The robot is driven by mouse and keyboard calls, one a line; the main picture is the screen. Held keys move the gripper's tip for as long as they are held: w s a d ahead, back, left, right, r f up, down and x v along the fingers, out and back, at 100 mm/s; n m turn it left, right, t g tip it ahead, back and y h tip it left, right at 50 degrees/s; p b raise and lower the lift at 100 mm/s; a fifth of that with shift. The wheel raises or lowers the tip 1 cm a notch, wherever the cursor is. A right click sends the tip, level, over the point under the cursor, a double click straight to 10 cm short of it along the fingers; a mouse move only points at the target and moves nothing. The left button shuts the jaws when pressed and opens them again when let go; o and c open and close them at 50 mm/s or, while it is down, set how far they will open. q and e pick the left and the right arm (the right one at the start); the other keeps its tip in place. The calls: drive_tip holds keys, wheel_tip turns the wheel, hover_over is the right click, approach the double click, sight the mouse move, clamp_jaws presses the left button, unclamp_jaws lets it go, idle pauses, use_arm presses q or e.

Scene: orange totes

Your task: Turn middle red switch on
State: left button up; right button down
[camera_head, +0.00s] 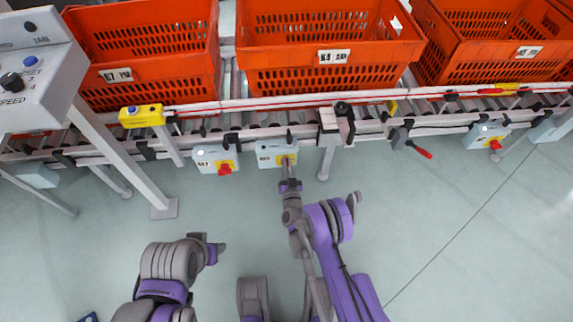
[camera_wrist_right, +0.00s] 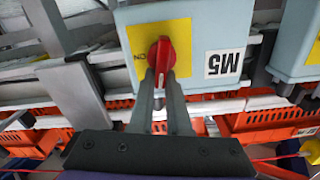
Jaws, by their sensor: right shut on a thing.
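The middle switch box (camera_head: 268,146), light blue with a yellow plate, hangs below the conveyor rail. It fills the top of the right wrist view, labelled M5 (camera_wrist_right: 195,25). Its red switch (camera_wrist_right: 165,52) stands roughly upright in that view, on a yellow plate with "ON" at its left. My right gripper (camera_head: 288,165) reaches up to this box from below. In the wrist view its two grey fingers (camera_wrist_right: 160,84) are shut on the lower part of the red switch. In the head view the gripper covers the switch.
Similar boxes with red switches hang to the left (camera_head: 205,153) and right (camera_head: 480,133). Orange totes (camera_head: 330,75) stand on the roller conveyor above. A red-tipped lever (camera_head: 423,152) sticks out to the right. A grey control panel (camera_head: 45,75) stands at left. Floor below is mostly clear.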

drive_tip(key=m, duration=0.3)
drive_tip(key=shift+d+f+m, duration=0.3)
drive_tip(key=shift+d+f+m+b, duration=0.1)
drive_tip(key=shift+f+m, duration=0.2)
drive_tip(key=shift+m, duration=1.65)
drive_tip(key=shift+d+f+m+b, duration=0.15)
drive_tip(key=shift+f+m, duration=0.2)
drive_tip(key=shift+m, duration=1.55)
drive_tip(key=shift+d+f+m+b, duration=0.1)
drive_tip(key=shift+f+m, duration=0.2)
drive_tip(key=shift+m, duration=1.65)
drive_tip(key=shift+w, duration=0.1)
drive_tip(key=c, duration=0.9)
unclamp_jaws()
drive_tip(key=shift+a, duration=0.1)
